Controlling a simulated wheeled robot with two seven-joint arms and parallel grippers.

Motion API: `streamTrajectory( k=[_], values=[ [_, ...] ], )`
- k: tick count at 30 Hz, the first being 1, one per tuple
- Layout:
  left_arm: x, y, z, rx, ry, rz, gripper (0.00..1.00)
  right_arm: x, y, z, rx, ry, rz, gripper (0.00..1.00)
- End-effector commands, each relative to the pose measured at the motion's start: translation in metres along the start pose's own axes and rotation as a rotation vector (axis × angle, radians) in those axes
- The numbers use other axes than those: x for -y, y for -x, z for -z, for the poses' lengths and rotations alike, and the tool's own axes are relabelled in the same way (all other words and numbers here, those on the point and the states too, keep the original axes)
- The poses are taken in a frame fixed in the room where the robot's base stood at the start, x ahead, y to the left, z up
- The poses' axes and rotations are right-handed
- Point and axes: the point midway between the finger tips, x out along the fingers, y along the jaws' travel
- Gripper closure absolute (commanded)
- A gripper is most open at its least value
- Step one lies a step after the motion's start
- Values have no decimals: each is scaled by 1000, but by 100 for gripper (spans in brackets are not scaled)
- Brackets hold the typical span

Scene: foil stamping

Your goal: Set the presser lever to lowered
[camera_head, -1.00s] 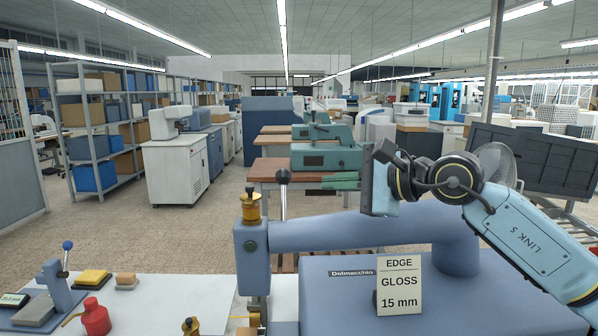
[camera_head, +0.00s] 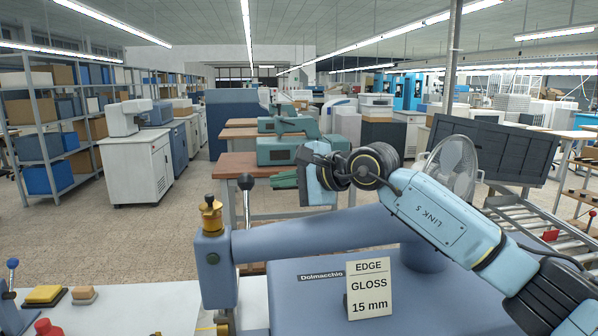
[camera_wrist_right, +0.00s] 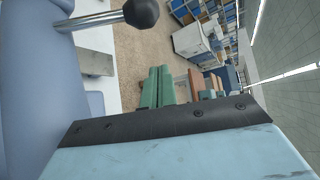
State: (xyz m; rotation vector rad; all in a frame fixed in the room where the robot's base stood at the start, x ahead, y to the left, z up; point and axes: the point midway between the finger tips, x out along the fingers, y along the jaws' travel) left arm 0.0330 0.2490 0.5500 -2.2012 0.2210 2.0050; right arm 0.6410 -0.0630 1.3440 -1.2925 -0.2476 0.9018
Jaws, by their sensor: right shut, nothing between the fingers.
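The presser lever is a metal rod with a dark round knob (camera_head: 246,182). It stands upright behind the blue-grey head (camera_head: 214,268) of the machine labelled Dolmacchio. My right gripper (camera_head: 277,181) has green fingers, shut and empty, pointing left. Its tips are a short way to the right of the knob and look apart from it, at about the same height in the picture. In the right wrist view the knob (camera_wrist_right: 141,13) is at the top, beyond the green fingertips (camera_wrist_right: 157,72), with a gap between. My left gripper is out of view.
The machine's thick arm (camera_head: 310,238) runs rightward below my right gripper. A sign reading EDGE GLOSS 15 mm (camera_head: 369,290) stands in front of it. A brass-coloured knob (camera_head: 210,215) tops the machine head. A yellow block (camera_head: 44,294) lies on the white table at left.

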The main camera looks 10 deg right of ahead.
Motion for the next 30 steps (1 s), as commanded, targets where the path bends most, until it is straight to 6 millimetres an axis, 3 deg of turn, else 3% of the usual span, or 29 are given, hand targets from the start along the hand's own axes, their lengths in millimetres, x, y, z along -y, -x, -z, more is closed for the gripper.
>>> streamTrajectory(
  k=[6, 15, 30],
  values=[
    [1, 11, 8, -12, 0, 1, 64, 1, -32, -3, 1, 1, -2, 100],
    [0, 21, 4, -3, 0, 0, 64, 0, -19, -33, 1, 2, -1, 100],
    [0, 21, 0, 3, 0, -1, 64, -1, -17, -37, -2, 1, 1, 100]
  ],
)
